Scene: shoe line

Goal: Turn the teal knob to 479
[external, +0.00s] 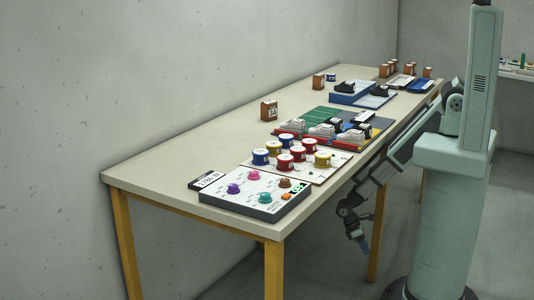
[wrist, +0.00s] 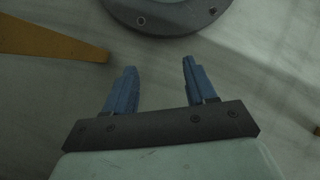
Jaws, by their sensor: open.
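The teal knob (external: 265,197) sits on the white control panel (external: 241,209) at the near end of the table, close to its front edge. Its dial reading is too small to make out. My gripper (external: 363,243) hangs below table height, to the right of the table and well away from the knob. In the wrist view my gripper (wrist: 156,82) has its two blue fingers apart, with nothing between them.
Purple (external: 233,188), pink (external: 254,175), brown (external: 285,183) and orange (external: 286,196) knobs share the panel. Several coloured round tins (external: 297,152) and shoes (external: 322,130) lie behind. A table leg (wrist: 50,43) shows in the wrist view.

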